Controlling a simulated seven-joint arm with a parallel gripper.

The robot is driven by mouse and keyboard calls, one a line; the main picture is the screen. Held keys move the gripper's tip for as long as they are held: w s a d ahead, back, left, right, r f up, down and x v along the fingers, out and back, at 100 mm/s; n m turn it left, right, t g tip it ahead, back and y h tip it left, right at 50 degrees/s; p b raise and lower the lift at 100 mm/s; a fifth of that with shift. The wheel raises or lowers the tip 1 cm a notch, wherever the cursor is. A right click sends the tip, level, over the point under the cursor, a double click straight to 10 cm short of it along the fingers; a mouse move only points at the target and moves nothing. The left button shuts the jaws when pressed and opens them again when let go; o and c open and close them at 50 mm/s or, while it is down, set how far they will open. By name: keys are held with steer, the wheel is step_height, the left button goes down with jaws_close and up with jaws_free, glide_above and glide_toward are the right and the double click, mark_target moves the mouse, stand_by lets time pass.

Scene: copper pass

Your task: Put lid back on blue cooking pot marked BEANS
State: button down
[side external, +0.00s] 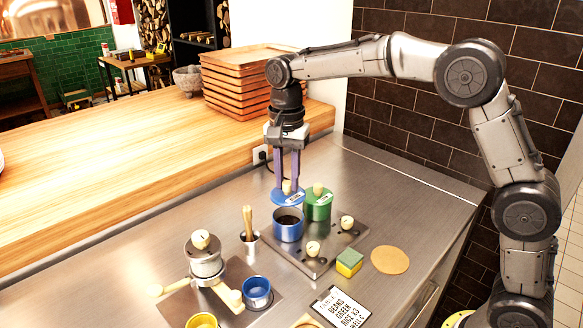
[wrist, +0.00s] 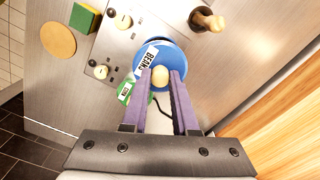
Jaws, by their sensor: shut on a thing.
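The blue lid (side external: 281,198) has a pale round knob and a white label; in the wrist view the label on the lid (wrist: 172,53) reads BEANS. My gripper (side external: 288,186) is shut on the lid's knob, with its purple fingers on either side of it in the wrist view (wrist: 161,78). The lid hangs level, or nearly so, above and slightly behind the open blue pot (side external: 288,231), whose dark contents show in the side view. In the wrist view the lid hides most or all of the pot.
A green lidded pot (side external: 318,210) stands close on the right. Knobs (side external: 313,248), a green-yellow sponge (side external: 349,262) and a round tan disc (side external: 390,260) lie in front. A wooden-handled tool (side external: 249,222) stands at left. Stacked trays (side external: 238,85) sit on the wooden counter behind.

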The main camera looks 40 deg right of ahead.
mark_target(288, 193)
steer(key=shift+f, duration=2.45)
steer(key=shift+f, duration=0.2)
stand_by(0.4)
steer(key=shift+c, duration=0.6)
jaws_free()
steer(key=shift+r, duration=3.5)
jaws_close()
